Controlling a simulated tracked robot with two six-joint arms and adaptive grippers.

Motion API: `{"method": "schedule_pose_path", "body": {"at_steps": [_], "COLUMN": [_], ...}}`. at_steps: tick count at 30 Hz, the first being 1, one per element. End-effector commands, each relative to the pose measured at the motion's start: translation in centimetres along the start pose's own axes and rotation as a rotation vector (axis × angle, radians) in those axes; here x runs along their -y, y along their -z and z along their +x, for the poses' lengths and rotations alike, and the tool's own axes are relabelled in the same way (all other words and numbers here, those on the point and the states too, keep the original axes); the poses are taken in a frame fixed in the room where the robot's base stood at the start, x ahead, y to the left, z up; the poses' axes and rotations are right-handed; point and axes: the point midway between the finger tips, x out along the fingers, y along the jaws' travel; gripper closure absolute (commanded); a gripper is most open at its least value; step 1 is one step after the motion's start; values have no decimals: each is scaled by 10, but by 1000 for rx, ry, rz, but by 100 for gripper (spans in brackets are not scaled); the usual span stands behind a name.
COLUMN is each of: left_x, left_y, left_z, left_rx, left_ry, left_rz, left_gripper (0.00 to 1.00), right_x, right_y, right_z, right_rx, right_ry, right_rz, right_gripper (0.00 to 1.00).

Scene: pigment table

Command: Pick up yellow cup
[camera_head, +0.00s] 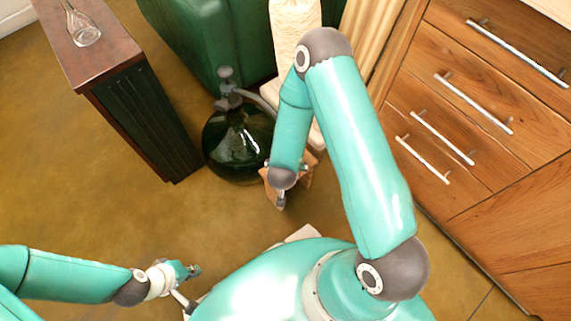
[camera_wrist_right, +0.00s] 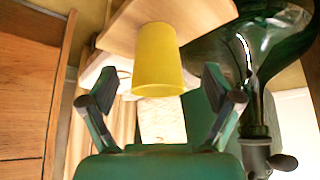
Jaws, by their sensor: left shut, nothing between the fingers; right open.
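The yellow cup (camera_wrist_right: 158,62) shows in the right wrist view, which looks upside down, with its base against a light wooden top (camera_wrist_right: 205,22). My right gripper (camera_wrist_right: 160,88) is open, with one finger to each side of the cup in the picture. I see no finger touching the cup. In the head view the cup is hidden and my right arm covers most of the wooden top (camera_head: 309,172). My left gripper (camera_head: 192,271) is shut and empty at the lower left of the head view, well away from the wooden top.
A dark green glass jug (camera_head: 226,145) stands close to the left of the wooden top. A dark cabinet (camera_head: 140,112) with a glass vessel (camera_head: 84,28) is at upper left. A green armchair (camera_head: 190,40) is behind. Wooden drawers (camera_head: 470,100) stand at right. Open floor lies at left.

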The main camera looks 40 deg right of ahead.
Motion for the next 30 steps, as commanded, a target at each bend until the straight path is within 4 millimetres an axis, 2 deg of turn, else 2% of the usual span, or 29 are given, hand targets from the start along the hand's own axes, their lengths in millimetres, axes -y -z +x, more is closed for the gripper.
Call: {"method": "schedule_pose_path", "body": {"at_steps": [1,8,18,26,30], "left_x": [1,3,10,10,10], "left_y": [0,0,0,0,0], "left_z": [3,8,27,26,26], "left_rx": [0,0,0,0,0], "left_ry": [0,0,0,0,0], "left_rz": [0,0,0,0,0], "left_gripper": [100,100,100,100,100], "right_x": [0,-1,-4,-4,-4], "right_y": [-1,0,3,4,4], "right_z": [6,18,61,62,62], "right_rx": [0,0,0,0,0], "right_ry": [0,0,1,2,2], "right_rz": [0,1,0,-2,-2], "right_gripper": [11,11,11,11,34]}}
